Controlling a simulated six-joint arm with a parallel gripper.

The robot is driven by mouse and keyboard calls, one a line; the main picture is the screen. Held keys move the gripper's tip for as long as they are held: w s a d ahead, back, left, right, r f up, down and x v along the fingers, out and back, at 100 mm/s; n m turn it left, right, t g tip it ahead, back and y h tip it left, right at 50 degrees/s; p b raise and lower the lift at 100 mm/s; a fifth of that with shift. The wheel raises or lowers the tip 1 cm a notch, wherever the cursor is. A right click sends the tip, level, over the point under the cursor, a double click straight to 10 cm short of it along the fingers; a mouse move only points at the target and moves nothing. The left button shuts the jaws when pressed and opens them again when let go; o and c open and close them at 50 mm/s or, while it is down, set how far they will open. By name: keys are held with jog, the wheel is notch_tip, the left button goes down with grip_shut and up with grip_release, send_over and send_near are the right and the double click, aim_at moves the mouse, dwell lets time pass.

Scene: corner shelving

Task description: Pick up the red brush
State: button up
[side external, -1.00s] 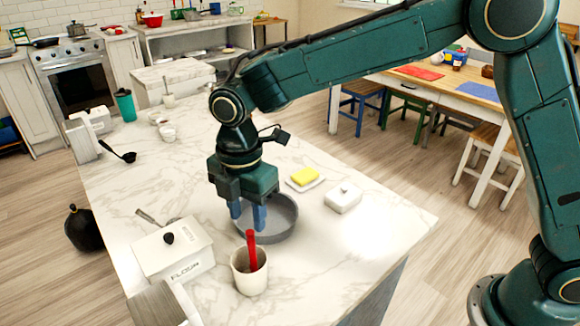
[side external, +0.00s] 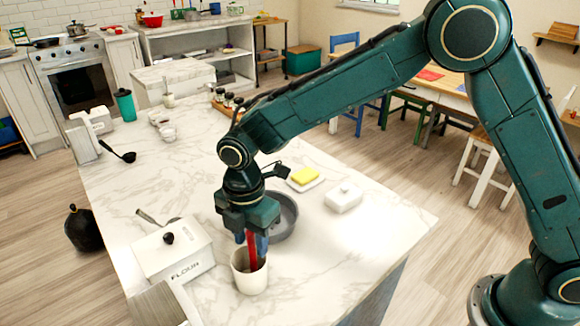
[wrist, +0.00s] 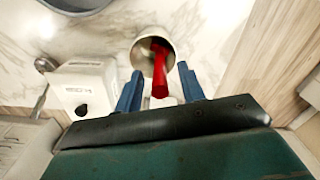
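The red brush (wrist: 160,72) stands tilted in a cream cup (side external: 248,282) on the marble counter. Its red handle (side external: 252,248) sticks up out of the cup; its lower end is hidden inside. My gripper (side external: 256,248) is just above the cup, with its blue fingers at the handle. In the wrist view my gripper (wrist: 160,92) is open, one finger on each side of the handle, with gaps between them and it.
A white flour box (side external: 175,252) with a black knob stands left of the cup. A grey round pan (side external: 285,222) lies behind my gripper. A white butter dish (side external: 344,198) and a yellow sponge (side external: 304,176) on a dish are farther right.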

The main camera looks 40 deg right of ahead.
jog(key=shift+f, duration=0.5)
grip_shut()
